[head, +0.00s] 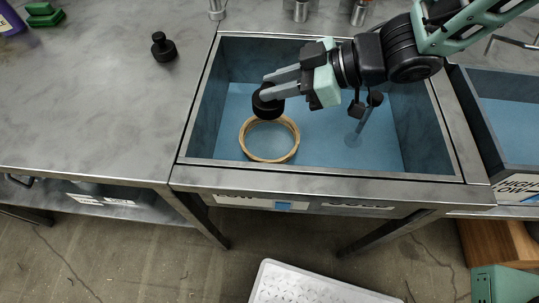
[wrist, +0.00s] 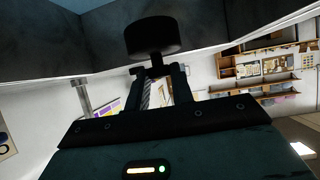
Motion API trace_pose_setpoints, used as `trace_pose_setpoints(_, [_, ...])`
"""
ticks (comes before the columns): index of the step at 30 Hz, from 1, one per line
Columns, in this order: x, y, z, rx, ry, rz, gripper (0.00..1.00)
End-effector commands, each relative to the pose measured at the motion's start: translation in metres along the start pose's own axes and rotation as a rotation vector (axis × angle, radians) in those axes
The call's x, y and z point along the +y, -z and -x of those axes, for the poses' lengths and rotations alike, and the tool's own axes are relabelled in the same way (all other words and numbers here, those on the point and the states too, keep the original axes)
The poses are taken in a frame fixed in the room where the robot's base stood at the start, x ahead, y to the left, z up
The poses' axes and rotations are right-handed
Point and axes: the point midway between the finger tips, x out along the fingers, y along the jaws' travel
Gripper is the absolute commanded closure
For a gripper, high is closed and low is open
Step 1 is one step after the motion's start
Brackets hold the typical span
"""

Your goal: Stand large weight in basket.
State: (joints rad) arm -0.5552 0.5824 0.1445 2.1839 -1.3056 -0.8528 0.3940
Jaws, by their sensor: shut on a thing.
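The large weight (head: 267,104) is black and round, and my gripper (head: 280,88) is shut on it. It also shows in the wrist view (wrist: 153,37), at the tips of my gripper's fingers (wrist: 160,72). The weight is over the blue-floored basin, at the far-left edge of the basket (head: 297,145) in the head view. The basket shows as a pale tan ring on the basin floor, with blue visible inside it. The weight overlaps the ring's rim in the picture; whether they touch, I cannot tell.
A smaller black knobbed weight (head: 163,48) stands on the grey counter at the left. The basin's metal rim (head: 310,178) surrounds the work area. A second basin (head: 513,110) is farther right.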

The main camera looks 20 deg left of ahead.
Motion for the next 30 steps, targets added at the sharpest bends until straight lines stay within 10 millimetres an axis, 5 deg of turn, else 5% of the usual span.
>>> trace_pose_setpoints(6, [0.000,-0.043,-0.024,0.002,0.001,0.001,1.00])
trace_pose_setpoints(30, [0.000,-0.117,-0.065,0.002,0.001,0.000,1.00])
